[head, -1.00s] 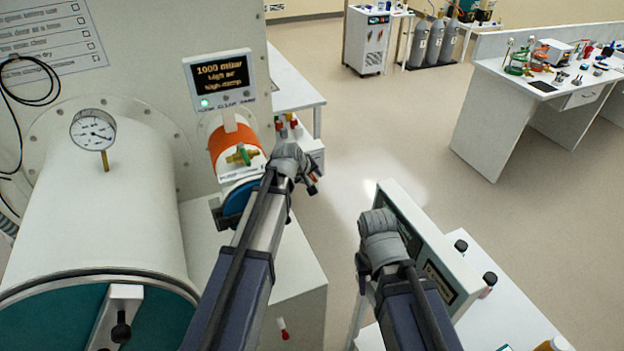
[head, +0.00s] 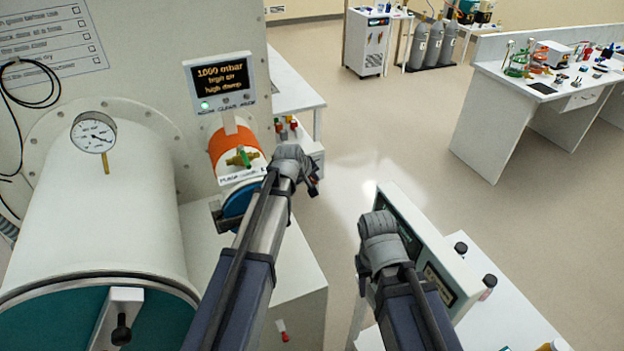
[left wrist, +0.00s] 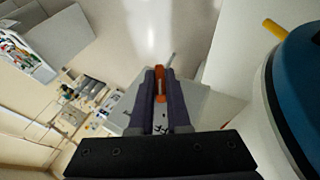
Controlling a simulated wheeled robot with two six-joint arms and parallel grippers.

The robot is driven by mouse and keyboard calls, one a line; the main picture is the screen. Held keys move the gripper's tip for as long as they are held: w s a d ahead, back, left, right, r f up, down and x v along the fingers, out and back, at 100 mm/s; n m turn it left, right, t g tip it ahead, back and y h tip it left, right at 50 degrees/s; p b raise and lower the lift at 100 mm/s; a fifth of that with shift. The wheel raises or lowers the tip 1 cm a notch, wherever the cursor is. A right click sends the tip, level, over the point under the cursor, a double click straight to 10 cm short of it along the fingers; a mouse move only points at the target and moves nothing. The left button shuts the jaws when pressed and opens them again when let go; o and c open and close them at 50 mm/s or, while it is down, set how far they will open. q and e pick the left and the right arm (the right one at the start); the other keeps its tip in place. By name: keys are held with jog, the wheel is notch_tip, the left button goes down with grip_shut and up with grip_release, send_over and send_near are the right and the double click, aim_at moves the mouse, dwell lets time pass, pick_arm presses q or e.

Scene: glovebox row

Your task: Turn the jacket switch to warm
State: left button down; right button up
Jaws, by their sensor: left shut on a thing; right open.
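My left gripper (head: 313,186) is in front of and to the right of the orange jacketed cylinder (head: 222,143), seen in the head view. In the left wrist view, its two dark fingers (left wrist: 160,98) are shut on an upright orange piece (left wrist: 160,76). A thin grey rod shows just beyond that piece. I cannot tell whether the orange piece is the jacket switch; its marked positions are not readable. My right gripper (head: 362,275) is open over the right side, mostly hidden behind its wrist.
A display (head: 222,82) reads 1000 mbar, high air, high damp. A green-handled brass valve (head: 242,157) sits by the jacket. A large white chamber (head: 105,220) with a gauge (head: 93,133) is at left. A white instrument (head: 425,245) stands near my right arm. Open floor lies beyond.

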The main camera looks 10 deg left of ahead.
pick_arm(q)
jog(key=shift+w+d+r+m+g+y+p, duration=0.1)
jog(key=shift+m+g+y+p, duration=0.05)
jog(key=shift+g+y+p, duration=0.25)
jog(key=shift+w+d+r+m+g+y+p, duration=0.15)
jog(key=shift+g+y+p, duration=0.15)
jog(key=shift+y+p, duration=0.2)
jog(key=shift+s+f+m+g+y, duration=0.15)
jog(key=shift+m+g+y, duration=0.15)
jog(key=shift+g+y, duration=0.75)
jog(key=c, duration=0.9)
grip_release()
jog(key=shift+y+p, duration=0.25)
jog(key=shift+p, duration=0.15)
jog(key=p+v, duration=0.7)
jog(key=shift+s+r, duration=0.15)
jog(key=shift+r, duration=0.2)
